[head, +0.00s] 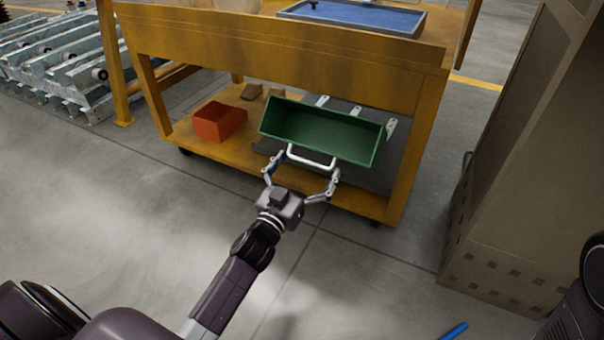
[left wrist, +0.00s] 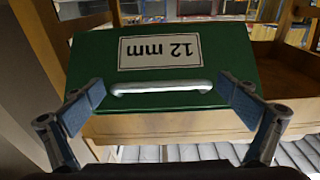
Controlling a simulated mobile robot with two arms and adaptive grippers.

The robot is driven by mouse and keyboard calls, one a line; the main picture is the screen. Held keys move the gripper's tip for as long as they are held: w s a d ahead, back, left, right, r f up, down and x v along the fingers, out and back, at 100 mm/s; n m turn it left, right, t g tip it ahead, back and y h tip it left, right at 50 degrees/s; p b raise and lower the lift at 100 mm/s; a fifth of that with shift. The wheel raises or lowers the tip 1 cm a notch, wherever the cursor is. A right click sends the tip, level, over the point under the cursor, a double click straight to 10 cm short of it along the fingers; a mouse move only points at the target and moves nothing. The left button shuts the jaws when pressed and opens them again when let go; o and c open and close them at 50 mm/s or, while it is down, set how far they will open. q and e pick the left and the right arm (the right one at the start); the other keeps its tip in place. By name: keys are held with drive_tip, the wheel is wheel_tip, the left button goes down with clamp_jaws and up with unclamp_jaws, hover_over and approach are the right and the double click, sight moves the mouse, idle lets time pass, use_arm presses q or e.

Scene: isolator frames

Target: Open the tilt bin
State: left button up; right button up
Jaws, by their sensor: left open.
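The tilt bin (head: 322,127) is a green open-topped box under the yellow workbench, tipped forward so that its empty-looking inside shows in the head view. Its green front (left wrist: 220,62) carries a white "12 mm" label (left wrist: 160,51), upside down in the left wrist view. A white bar handle (head: 311,158) runs along the front; it also shows in the left wrist view (left wrist: 161,88). My left gripper (head: 305,172) is open, its fingers spread on either side of the handle, apart from it as far as I can tell.
A red bin (head: 218,122) stands left of the green bin on the workbench's lower shelf (head: 186,136). A blue-lined tray (head: 355,16) lies on top. A tall beige cabinet (head: 515,170) stands at the right.

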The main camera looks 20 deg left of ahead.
use_arm(q)
drive_tip(key=s+f, duration=0.1)
drive_tip(key=s, duration=1)
drive_tip(key=shift+s+a+f, duration=0.2)
drive_tip(key=shift+s+f, duration=0.05)
drive_tip(key=shift+s, duration=0.15)
